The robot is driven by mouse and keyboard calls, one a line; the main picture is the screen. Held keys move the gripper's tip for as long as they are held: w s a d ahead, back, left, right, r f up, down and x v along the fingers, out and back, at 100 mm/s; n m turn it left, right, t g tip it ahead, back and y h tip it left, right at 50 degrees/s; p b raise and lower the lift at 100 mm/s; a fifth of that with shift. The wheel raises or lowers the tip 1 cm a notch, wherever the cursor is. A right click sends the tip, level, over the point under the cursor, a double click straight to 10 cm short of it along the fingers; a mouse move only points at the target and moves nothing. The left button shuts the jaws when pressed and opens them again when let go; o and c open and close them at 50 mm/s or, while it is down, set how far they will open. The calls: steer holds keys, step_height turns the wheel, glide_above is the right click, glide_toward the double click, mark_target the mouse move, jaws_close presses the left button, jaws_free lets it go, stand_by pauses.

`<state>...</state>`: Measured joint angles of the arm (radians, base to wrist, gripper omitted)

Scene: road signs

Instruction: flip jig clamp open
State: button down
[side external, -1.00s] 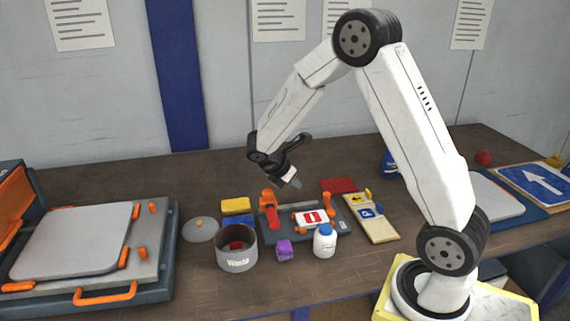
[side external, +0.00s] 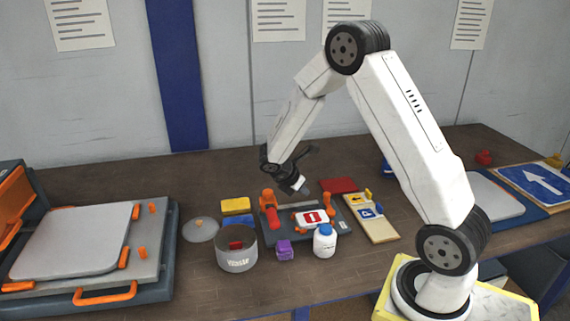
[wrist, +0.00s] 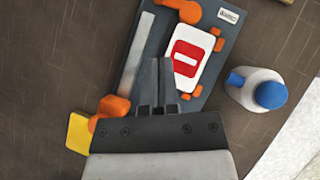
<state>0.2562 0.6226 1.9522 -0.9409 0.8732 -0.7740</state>
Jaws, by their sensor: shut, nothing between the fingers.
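The jig (side external: 330,234) is a dark grey plate on the table with an orange clamp (side external: 269,209) at its left end and a smaller orange part (side external: 330,214) at its right. A white card with a red no-entry sign (side external: 311,218) lies on it. In the wrist view the jig plate (wrist: 158,52) runs up from my fingers, with the sign (wrist: 188,58) beside them and the orange clamp (wrist: 112,108) at their left. My gripper (side external: 304,188) is shut and empty, above the back of the jig. It also shows in the wrist view (wrist: 157,62).
A white bottle with a blue cap (side external: 324,241), a purple block (side external: 285,250) and a grey waste pot (side external: 236,252) stand in front. Yellow and blue blocks (side external: 236,206) lie left, a red block (side external: 338,185) behind, and a sign tray (side external: 381,229) right.

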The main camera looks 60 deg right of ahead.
mark_target(329, 193)
steer(key=x, duration=0.5)
steer(key=shift+s+d+f, duration=0.1)
steer(key=shift+d+f, duration=0.05)
steer(key=shift+d, duration=0.05)
steer(key=shift+s+d+f, duration=0.1)
steer(key=shift+s+d, duration=0.05)
steer(key=shift+d, duration=0.35)
steer(key=shift+s+d+f, duration=0.1)
steer(key=shift+d, duration=0.4)
steer(key=shift+s+d+f, duration=0.1)
steer(key=shift+s+d, duration=0.1)
steer(key=shift+d, duration=0.45)
